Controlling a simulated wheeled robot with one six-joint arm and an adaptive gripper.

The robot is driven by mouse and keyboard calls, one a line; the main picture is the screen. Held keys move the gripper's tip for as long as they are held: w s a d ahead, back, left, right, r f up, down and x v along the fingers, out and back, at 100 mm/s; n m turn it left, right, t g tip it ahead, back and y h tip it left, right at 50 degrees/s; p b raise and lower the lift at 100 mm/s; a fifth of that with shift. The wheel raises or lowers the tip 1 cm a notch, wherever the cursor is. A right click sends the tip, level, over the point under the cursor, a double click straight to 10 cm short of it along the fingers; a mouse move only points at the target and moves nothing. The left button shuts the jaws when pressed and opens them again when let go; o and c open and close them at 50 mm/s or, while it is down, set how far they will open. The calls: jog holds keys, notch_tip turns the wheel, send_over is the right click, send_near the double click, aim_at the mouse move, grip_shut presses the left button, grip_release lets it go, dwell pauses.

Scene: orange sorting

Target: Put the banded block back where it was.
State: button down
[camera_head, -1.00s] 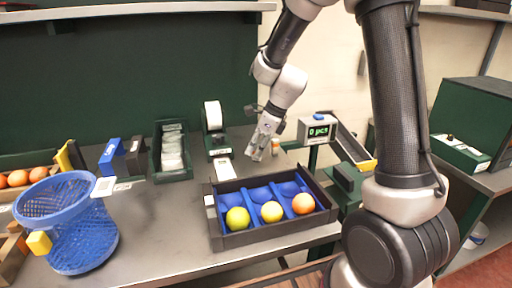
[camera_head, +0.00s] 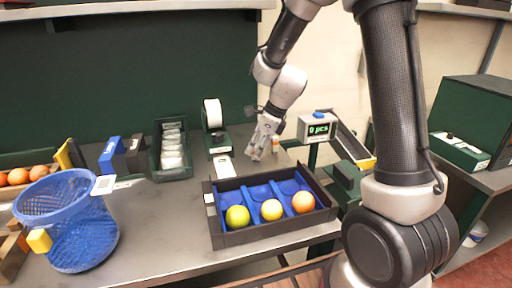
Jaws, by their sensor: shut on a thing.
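My gripper (camera_head: 262,151) points down over the back right of the bench, behind the dark tray (camera_head: 279,231) and left of the counter display. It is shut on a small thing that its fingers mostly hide. I cannot make out bands on that thing, and no banded block shows clearly elsewhere. A small orange and white item (camera_head: 277,143) shows right beside the fingers; I cannot tell if they touch. The tray has a blue insert (camera_head: 258,192) with a yellow-green fruit (camera_head: 237,217), a yellow fruit (camera_head: 271,210) and an orange fruit (camera_head: 303,202) along its front.
A blue basket (camera_head: 82,231) stands at the front left. A green bin of packets (camera_head: 171,151), a label roll (camera_head: 213,115) and a white card (camera_head: 224,167) are behind the tray. The display (camera_head: 317,128) reads 0 pcs. Bare bench lies between basket and tray.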

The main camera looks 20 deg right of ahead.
jog(key=shift+f, duration=0.25)
jog(key=c, duration=1.2)
grip_release()
jog(key=o, duration=0.4)
jog(key=shift+r, duration=4)
